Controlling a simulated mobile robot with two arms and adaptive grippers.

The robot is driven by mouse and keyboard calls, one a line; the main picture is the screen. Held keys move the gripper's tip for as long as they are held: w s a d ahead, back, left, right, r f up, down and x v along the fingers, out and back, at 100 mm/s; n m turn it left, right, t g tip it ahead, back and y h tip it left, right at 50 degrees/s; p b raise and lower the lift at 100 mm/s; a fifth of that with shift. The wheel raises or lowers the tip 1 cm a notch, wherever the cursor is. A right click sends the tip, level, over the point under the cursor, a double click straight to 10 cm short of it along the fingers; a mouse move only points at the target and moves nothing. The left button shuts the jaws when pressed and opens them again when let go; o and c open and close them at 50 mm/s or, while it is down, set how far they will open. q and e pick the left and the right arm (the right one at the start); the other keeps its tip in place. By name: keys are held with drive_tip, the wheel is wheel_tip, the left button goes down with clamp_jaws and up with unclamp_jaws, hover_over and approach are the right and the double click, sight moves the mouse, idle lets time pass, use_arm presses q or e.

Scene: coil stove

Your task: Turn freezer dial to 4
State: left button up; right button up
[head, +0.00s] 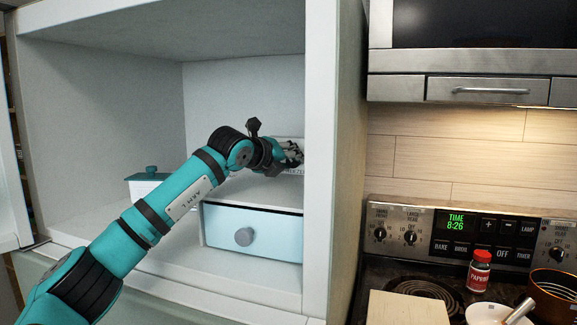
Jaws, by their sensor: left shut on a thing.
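My left arm reaches into an open pale compartment. My left gripper (293,153) is at its right side, near the inner edge of the right wall, against a small white panel (287,141) with dark markings. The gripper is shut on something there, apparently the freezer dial. The dial itself is hidden behind the fingers, so its setting cannot be read. My right gripper is not in view.
Below is a pale blue drawer (270,232) with a grey knob (243,236). A white container with a teal lid (151,171) stands left, behind my arm. Right of the cabinet wall (345,160) are a stove panel (470,235), a paprika jar (479,271) and a pan (553,292).

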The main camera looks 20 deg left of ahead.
use_arm(q)
drive_tip(key=m, duration=0.1)
drive_tip(key=m+y+b, duration=0.1)
drive_tip(key=shift+d+m+y+b, duration=0.2)
drive_tip(key=shift+m+y+b, duration=0.1)
drive_tip(key=shift+m, duration=0.1)
drive_tip(key=m+y+b, duration=0.1)
drive_tip(key=m+y, duration=0.1)
drive_tip(key=m, duration=0.1)
drive_tip(key=shift+d+b, duration=0.15)
drive_tip(key=shift+b, duration=0.25)
drive_tip(key=m+y+b, duration=0.1)
drive_tip(key=m, duration=0.1)
drive_tip(key=shift+d+f+m+y, duration=0.1)
drive_tip(key=shift+m+y, duration=0.2)
drive_tip(key=shift+m, duration=0.1)
drive_tip(key=shift+m+y+b, duration=0.6)
drive_tip(key=shift+m+b, duration=0.35)
drive_tip(key=shift+m, duration=0.35)
drive_tip(key=shift+t, duration=0.3)
drive_tip(key=o, duration=0.9)
wheel_tip(320, 180, up, 10)
drive_tip(key=shift+d+r, duration=0.1)
